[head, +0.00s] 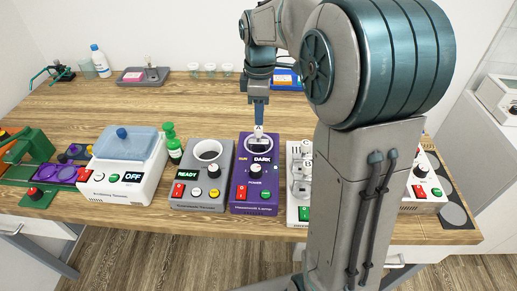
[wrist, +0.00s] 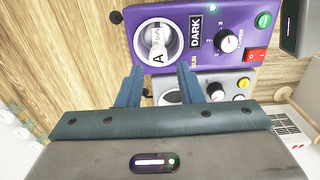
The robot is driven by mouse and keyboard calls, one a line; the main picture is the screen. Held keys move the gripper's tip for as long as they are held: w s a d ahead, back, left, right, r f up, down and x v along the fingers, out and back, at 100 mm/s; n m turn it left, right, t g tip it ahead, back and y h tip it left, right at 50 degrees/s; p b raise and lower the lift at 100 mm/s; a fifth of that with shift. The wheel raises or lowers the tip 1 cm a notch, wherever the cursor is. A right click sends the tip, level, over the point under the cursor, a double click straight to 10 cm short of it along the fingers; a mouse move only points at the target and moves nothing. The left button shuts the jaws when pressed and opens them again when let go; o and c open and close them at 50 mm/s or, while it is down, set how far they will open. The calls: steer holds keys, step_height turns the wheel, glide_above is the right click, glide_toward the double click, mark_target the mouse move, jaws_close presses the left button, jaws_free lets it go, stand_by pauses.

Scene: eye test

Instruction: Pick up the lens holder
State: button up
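No part carries a readable lens holder label, so I cannot tell for sure which thing it is. A small white piece marked "A" (wrist: 158,42) sits in the round ring on top of the purple lamp device (head: 255,191); the piece also shows in the head view (head: 258,130). The device's display reads "DARK". My gripper (wrist: 158,76) has its two fingers apart with nothing between them. The fingertips are close to the marked piece and the ring. In the head view my gripper (head: 259,120) points down above the device.
A grey device (head: 190,203) reading "READY" stands left of the lamp. A white device (head: 293,154) stands close on its right, partly behind my arm. Further left are a green bottle (head: 173,147) and a white box (head: 110,180) reading "OFF". The wooden table (head: 190,110) behind is mostly clear.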

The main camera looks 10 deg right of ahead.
mark_target(258, 136)
step_height(258, 136, down, 10)
steer(key=shift+w+a+r+p, duration=0.1)
steer(key=shift+w+r+p, duration=0.1)
steer(key=shift+p, duration=0.1)
jaws_close()
